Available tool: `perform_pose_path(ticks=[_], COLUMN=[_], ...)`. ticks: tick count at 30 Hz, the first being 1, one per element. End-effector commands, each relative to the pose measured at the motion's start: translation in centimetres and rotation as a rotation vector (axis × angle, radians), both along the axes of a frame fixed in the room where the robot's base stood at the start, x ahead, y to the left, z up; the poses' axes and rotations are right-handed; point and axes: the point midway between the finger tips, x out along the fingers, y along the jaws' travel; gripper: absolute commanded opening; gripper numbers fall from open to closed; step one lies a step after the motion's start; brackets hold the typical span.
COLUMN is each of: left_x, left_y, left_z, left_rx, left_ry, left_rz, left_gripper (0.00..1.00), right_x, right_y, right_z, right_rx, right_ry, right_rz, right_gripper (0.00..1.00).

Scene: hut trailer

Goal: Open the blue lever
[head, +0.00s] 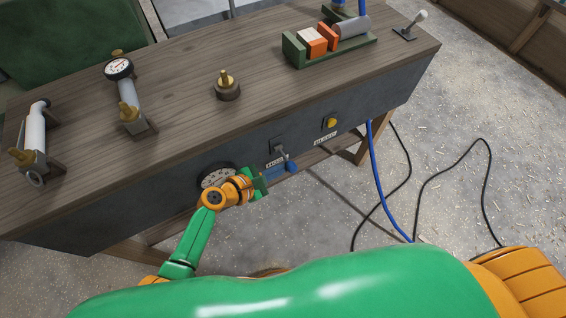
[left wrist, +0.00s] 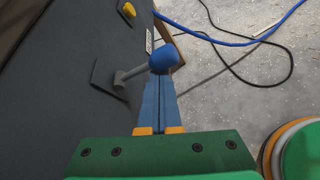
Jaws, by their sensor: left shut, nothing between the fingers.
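The blue lever has a blue ball knob (left wrist: 164,57) on a short grey stem, which comes out of a dark plate on the bench's front panel. In the head view the knob (head: 291,166) shows below and right of the plate. My left gripper (left wrist: 163,80) has its blue fingers side by side and shut, with nothing between them. Its fingertips lie right at the knob in the left wrist view; I cannot tell whether they touch it. In the head view the left gripper (head: 281,170) reaches the knob from the left. My right gripper is not in view.
The grey front panel (head: 385,97) also carries a round gauge (head: 217,177) and a yellow button (head: 330,123). Fittings stand on the wooden bench top (head: 180,70). A blue hose (head: 378,180) and black cables (head: 486,190) lie at the right.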

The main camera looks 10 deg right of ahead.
Motion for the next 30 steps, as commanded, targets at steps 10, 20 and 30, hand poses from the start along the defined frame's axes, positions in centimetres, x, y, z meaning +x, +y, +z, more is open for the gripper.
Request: perform_pose_path(ticks=[10, 20, 30], left_x=[0.2, 0.3, 0.4], left_y=[0.1, 0.1, 0.1], left_z=[1.8, 2.2, 2.3], left_rx=[-0.084, -0.086, -0.085], left_ry=[0.232, 0.238, 0.237], left_rz=[0.001, 0.0, 0.0], left_gripper=[0.0, 0.0, 0.0], right_x=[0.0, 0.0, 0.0], right_y=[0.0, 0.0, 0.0], right_z=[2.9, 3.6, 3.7], right_rx=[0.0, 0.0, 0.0], right_ry=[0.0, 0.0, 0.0], right_rz=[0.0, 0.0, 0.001], right_gripper=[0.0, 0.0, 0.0])
